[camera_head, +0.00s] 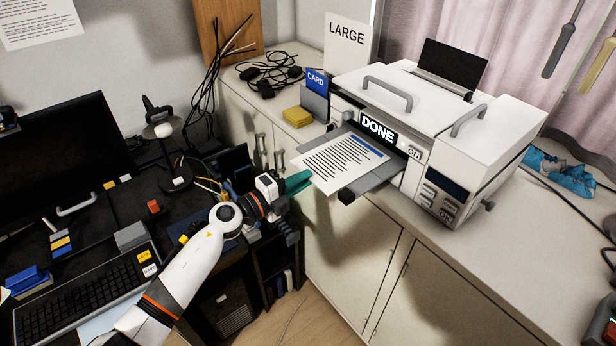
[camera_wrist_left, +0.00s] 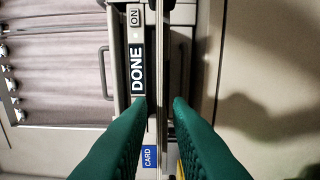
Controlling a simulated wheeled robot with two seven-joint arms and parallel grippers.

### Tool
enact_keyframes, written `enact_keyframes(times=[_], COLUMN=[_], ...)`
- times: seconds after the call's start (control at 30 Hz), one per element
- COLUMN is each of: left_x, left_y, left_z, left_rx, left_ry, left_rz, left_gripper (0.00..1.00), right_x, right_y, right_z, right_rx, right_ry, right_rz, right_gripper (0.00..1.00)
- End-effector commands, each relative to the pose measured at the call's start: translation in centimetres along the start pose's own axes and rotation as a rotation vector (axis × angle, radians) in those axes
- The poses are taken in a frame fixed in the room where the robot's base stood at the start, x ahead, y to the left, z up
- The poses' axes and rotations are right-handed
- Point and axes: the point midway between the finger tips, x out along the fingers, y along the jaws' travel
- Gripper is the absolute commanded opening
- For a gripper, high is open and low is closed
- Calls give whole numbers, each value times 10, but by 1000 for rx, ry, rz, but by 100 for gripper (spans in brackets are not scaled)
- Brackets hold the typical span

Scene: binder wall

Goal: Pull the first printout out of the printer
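The printout (camera_head: 340,160), a white sheet with dark lines and a blue strip, lies on the grey output tray (camera_head: 372,180) and sticks out of the front of the white printer (camera_head: 440,110). The printer's display (camera_head: 378,130) reads DONE; it also shows in the left wrist view (camera_wrist_left: 137,65). My left gripper (camera_head: 303,182) has teal fingers and is at the sheet's outer left edge. In the left wrist view my left gripper (camera_wrist_left: 162,102) is open, with a thin edge-on strip between the fingers and gaps beside it. My right gripper is out of view.
A blue CARD holder (camera_head: 316,82) and a yellow block (camera_head: 297,117) stand left of the printer. A LARGE sign (camera_head: 347,42) stands behind. Cables (camera_head: 268,75) lie at the counter's back. The desk at left holds a monitor (camera_head: 55,150) and keyboard (camera_head: 85,295).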

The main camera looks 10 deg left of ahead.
Motion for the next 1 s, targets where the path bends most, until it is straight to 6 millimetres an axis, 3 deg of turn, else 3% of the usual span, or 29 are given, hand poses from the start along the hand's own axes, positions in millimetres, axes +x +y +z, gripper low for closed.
enact_keyframes(times=[0.2,0.47,0.7,1.0], left_x=[11,12,12,12], left_y=[0,0,0,1], left_z=[1,1,0,0], left_rx=[1,1,1,1], left_ry=[-1,-1,-1,0], left_rz=[0,0,0,1], left_gripper=[18,18,0,0], right_x=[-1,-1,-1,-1], right_y=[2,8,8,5], right_z=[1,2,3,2], right_rx=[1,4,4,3], right_ry=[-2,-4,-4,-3], right_rz=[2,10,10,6], right_gripper=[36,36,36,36])
